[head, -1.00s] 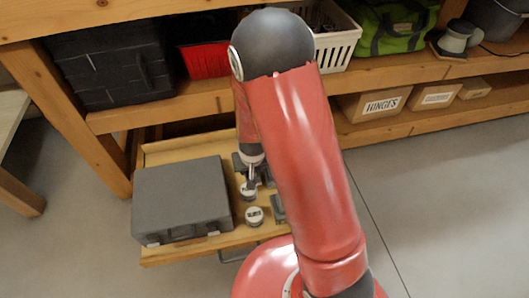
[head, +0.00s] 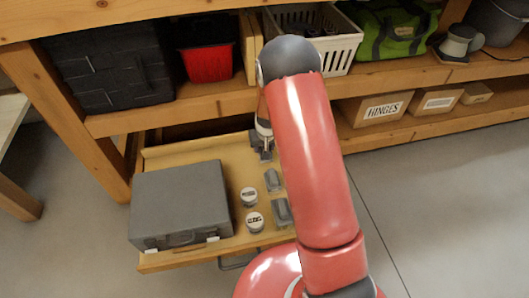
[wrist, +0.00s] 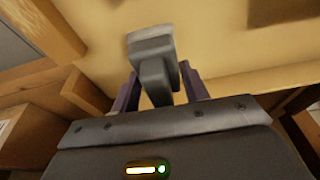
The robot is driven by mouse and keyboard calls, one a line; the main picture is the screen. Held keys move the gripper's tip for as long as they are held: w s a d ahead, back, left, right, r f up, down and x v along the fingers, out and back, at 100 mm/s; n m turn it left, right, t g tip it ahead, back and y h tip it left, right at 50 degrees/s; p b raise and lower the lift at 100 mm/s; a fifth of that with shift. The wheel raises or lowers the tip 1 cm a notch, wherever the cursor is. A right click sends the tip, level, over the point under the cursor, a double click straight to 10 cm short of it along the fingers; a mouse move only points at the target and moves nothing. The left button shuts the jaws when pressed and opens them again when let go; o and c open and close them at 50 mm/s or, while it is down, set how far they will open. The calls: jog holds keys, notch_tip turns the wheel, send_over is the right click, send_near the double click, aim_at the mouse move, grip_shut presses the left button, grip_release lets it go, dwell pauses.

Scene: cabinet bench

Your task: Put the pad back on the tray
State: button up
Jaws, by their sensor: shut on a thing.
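The pad (wrist: 152,50) is a grey block with a narrower raised grip. In the wrist view the two dark fingers of my gripper (wrist: 158,88) are shut on that grip. The pad shows over pale wood; I cannot tell whether it touches. The tray (head: 185,262) is a wooden pull-out board under the bench shelf. In the head view my gripper (head: 264,152) is over the tray's back right part, mostly hidden behind my arm. Two similar grey blocks, one (head: 272,180) behind the other (head: 281,211), lie on the tray's right side.
A grey case (head: 180,202) fills the tray's left side. Two round white-topped tins, one (head: 249,196) behind the other (head: 255,222), stand beside it. The shelf above holds a black case (head: 108,65), a red bin (head: 207,62) and a white basket (head: 340,55).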

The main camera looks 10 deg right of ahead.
jog(key=shift+f, duration=1.5)
jog(key=shift+f+b, duration=0.1)
jog(key=shift+b, duration=0.2)
jog(key=shift+f, duration=0.15)
jog(key=o, duration=1)
